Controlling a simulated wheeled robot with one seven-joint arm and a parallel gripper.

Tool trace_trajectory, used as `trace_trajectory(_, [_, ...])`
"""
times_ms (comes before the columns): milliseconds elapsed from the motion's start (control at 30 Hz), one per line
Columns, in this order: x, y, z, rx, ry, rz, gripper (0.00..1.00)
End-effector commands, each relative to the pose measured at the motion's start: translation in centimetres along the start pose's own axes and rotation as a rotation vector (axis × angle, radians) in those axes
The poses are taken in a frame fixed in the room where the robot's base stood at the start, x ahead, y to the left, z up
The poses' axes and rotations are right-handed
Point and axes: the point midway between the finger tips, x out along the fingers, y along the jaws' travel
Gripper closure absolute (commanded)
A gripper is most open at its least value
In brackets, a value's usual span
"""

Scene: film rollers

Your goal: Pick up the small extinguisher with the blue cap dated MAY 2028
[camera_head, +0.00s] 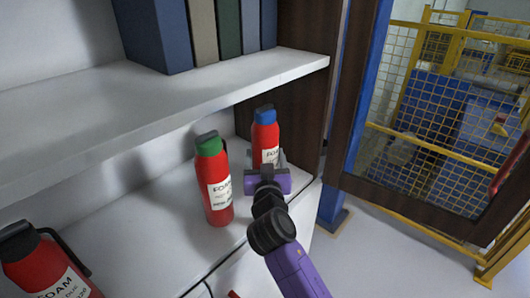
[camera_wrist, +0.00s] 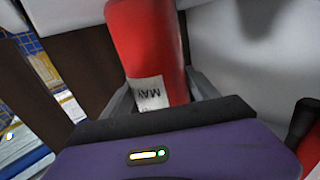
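The small red extinguisher with the blue cap (camera_head: 265,117) stands upright at the back of the lower shelf, near its right end. In the wrist view its red body (camera_wrist: 148,40) fills the upper middle. Its white label appears upside down with "MAY" legible; the year is hidden. My gripper (camera_head: 267,160) is in front of it, with one finger on each side of the body. The fingers look spread, with no clear grip on it. The wrist view shows both fingers (camera_wrist: 160,88) beside the body, the purple palm below hiding its lower part.
A similar red extinguisher with a green cap (camera_head: 210,147) stands close to the left of my gripper. A larger foam extinguisher (camera_head: 42,268) is at lower left. An upper shelf (camera_head: 170,100) with binders (camera_head: 160,35) overhangs, and a dark side panel (camera_head: 303,110) bounds the right.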

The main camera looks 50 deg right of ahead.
Motion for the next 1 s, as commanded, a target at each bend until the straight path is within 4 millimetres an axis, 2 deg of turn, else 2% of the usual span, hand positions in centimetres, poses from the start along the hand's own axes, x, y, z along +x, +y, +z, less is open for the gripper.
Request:
trace_trajectory(33, [0.0, 0.0, 0.0, 0.000, 0.000, 0.000, 0.43])
trace_trajectory(300, [0.0, 0.0, 0.0, 0.000, 0.000, 0.000, 0.96])
trace_trajectory(333, [0.0, 0.0, 0.0, 0.000, 0.000, 0.000, 1.00])
trace_trajectory(667, [0.0, -0.1, -0.5, 0.001, 0.007, -0.001, 1.00])
trace_trajectory(1000, [0.0, -0.1, -3.3, 0.003, 0.011, -0.001, 1.00])
